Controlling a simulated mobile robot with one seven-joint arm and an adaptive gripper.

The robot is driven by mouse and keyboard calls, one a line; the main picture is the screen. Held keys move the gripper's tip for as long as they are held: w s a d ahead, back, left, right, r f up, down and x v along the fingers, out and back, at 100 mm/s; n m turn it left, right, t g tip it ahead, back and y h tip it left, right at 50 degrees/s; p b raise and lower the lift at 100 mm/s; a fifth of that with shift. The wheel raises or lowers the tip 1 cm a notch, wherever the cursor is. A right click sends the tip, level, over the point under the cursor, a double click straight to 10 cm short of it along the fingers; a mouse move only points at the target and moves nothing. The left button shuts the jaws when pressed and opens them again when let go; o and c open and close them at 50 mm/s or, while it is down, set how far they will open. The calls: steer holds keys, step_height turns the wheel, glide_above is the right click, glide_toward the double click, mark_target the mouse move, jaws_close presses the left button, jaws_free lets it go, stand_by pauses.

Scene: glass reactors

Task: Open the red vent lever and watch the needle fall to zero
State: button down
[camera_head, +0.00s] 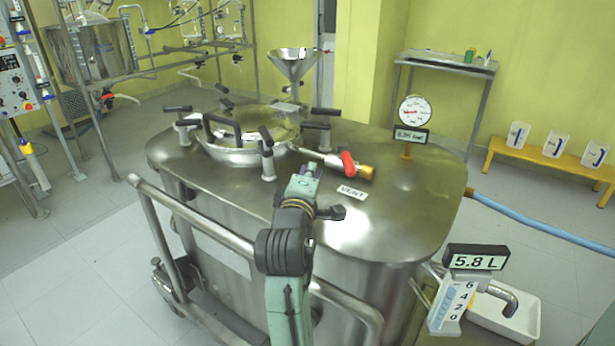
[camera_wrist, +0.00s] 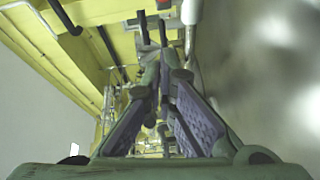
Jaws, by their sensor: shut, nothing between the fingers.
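The red vent lever (camera_head: 347,162) sits on a short metal pipe with a brass end (camera_head: 366,172), on top of the steel vessel (camera_head: 410,205). A "VENT" label (camera_head: 352,192) lies in front of it. The round pressure gauge (camera_head: 414,111) stands at the right of the lid. Its needle points left, but I cannot read its value. My gripper (camera_head: 312,168) is over the lid, just left of the lever, with no clear contact. In the wrist view my gripper (camera_wrist: 165,60) has its fingers converging at the tips, with nothing held.
Black-handled clamps (camera_head: 267,150) ring the round hatch (camera_head: 240,155) left of my gripper. A steel funnel (camera_head: 294,65) stands behind. A display (camera_head: 475,261) reads 5.8 L at the front right. A handrail (camera_head: 215,245) runs along the vessel's front. The lid's right side is mostly clear.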

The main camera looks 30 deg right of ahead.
mark_target(346, 159)
steer(key=x, duration=0.3)
steer(key=shift+w+d+r+p, duration=0.1)
steer(key=shift+w+d+p, duration=0.15)
steer(key=shift+d+p, duration=0.1)
steer(key=shift+s+d+f+p, duration=0.1)
steer(key=shift+s+d+p, duration=0.15)
steer(key=shift+d, duration=0.3)
steer(key=shift+s+d+f+p, duration=0.1)
steer(key=shift+s+d+f, duration=0.05)
steer(key=shift+s+d, duration=0.35)
steer(key=shift+s+d+f, duration=0.2)
steer(key=shift+d, duration=0.4)
steer(key=shift+d, duration=0.15)
